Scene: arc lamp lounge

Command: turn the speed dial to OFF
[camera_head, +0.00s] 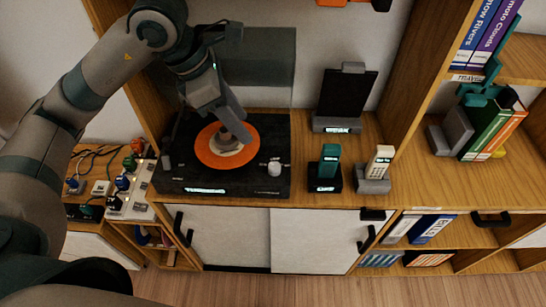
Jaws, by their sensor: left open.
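A black turntable (180,172) with an orange record (213,158) stands on the wooden shelf. A small pale knob (274,168), which looks like the speed dial, sits at its front right corner. The dial's markings and setting are too small to read. My left gripper (232,134) reaches in from the upper left, over the record. It is open, with no object seen between its fingers. It is apart from the knob, which lies to its right and nearer the front. My right gripper is not in view.
A teal handset (329,158) and a white handset (381,160) stand in docks right of the turntable. A black tablet (346,94) stands behind them. A raised dark translucent lid (257,62) backs the turntable. A power strip with cables (131,198) lies at the left.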

